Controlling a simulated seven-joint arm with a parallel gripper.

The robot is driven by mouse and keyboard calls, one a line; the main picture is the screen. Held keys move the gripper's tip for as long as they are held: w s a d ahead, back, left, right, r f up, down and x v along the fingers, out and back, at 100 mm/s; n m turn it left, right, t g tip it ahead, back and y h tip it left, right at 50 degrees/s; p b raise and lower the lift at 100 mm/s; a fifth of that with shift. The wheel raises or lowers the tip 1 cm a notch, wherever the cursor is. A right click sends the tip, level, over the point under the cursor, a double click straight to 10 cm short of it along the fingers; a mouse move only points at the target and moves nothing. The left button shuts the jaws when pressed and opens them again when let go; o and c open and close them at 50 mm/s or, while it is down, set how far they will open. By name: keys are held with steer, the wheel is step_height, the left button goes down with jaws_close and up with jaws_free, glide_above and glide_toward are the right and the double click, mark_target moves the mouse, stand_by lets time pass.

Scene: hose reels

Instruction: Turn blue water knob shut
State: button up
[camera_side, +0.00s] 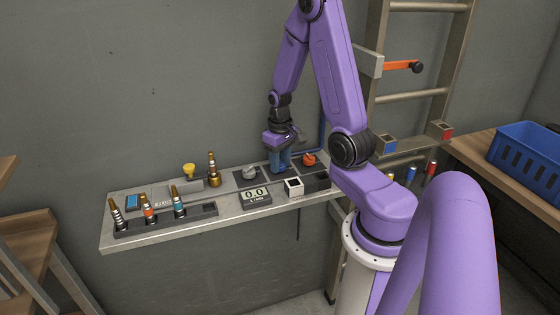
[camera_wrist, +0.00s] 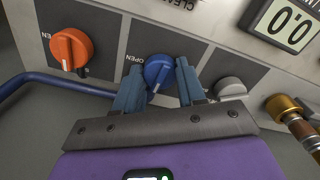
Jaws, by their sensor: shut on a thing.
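The blue water knob (camera_wrist: 159,72) sits on a dark panel plate marked "OPEN" in the wrist view. Its pointer ridge slants down to the left. My gripper (camera_wrist: 158,84) has its two blue fingers on either side of the knob and is shut on it. In the side view my gripper (camera_side: 280,160) reaches down to the panel between the grey knob and the orange knob. The blue knob is hidden behind the fingers there.
An orange knob (camera_wrist: 71,48) and a grey knob (camera_wrist: 230,88) flank the blue one closely. A blue pipe (camera_wrist: 40,80) runs beside the panel. A display (camera_side: 256,196) reading 0.0, a small white box (camera_side: 293,187) and several brass nozzles stand on the shelf (camera_side: 150,240).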

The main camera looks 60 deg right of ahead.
steer(key=shift+n, duration=0.6)
steer(key=o, duration=1.1)
steer(key=shift+c, duration=0.2)
step_height(320, 180, up, 18)
steer(key=shift+f, duration=0.25)
